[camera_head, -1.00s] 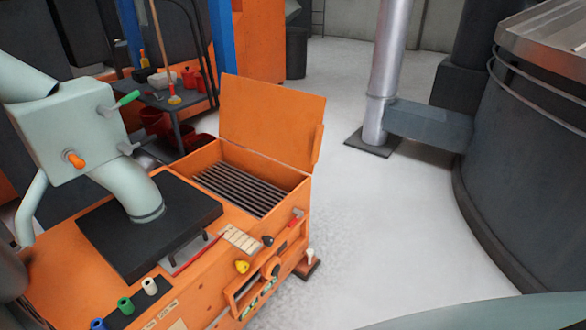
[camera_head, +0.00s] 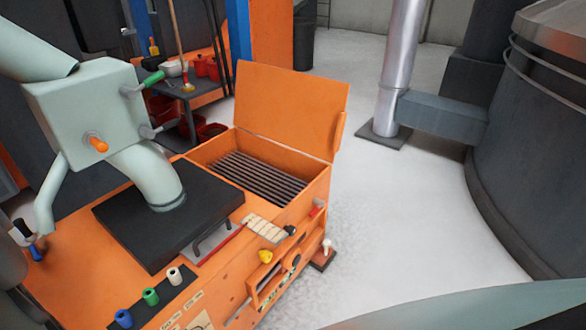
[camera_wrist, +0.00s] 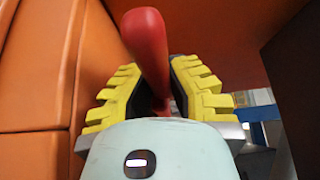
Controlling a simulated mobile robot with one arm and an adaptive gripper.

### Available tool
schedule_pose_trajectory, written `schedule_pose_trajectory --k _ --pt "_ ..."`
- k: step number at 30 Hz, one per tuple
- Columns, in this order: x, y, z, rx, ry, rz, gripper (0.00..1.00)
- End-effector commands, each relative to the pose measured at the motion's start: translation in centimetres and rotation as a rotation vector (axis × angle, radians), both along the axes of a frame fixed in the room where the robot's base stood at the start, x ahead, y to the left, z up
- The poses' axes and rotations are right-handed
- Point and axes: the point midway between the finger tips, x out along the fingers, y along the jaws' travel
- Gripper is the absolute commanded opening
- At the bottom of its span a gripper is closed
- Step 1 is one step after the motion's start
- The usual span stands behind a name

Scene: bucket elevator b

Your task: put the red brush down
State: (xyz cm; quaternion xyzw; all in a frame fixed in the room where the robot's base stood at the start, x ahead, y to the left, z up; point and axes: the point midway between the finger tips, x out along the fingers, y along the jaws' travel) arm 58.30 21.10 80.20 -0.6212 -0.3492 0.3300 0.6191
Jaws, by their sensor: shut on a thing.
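In the wrist view the red brush (camera_wrist: 150,50) shows as a smooth red handle rising between the yellow, ribbed fingers of my gripper (camera_wrist: 157,88). The gripper is shut on it. The handle's rounded end points up in the picture and its lower part narrows between the fingers. The bristles are not visible. My gripper and the brush cannot be made out in the head view.
The orange machine (camera_head: 85,225) has an open bin with dark bars (camera_head: 258,174) and a raised lid (camera_head: 290,105). Orange panels (camera_wrist: 35,55) stand close left of my gripper. A cluttered cart (camera_head: 190,85) is behind. The floor (camera_head: 420,215) at right is clear.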

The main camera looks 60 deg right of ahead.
Motion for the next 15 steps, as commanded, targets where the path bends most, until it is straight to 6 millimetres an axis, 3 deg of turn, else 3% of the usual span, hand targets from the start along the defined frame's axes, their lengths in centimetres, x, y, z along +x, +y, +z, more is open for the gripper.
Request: schedule_pose_trajectory --k 5,6,11,15 --pt "0.0 0.02 -0.43 0.0 -0.001 0.001 0.0" --pt "0.0 0.02 -0.27 0.0 0.0 0.001 0.21" --pt "0.01 -0.02 -0.27 -0.001 0.001 0.0 0.37" --pt "0.03 -0.05 -0.27 -0.001 0.001 -0.001 0.37"
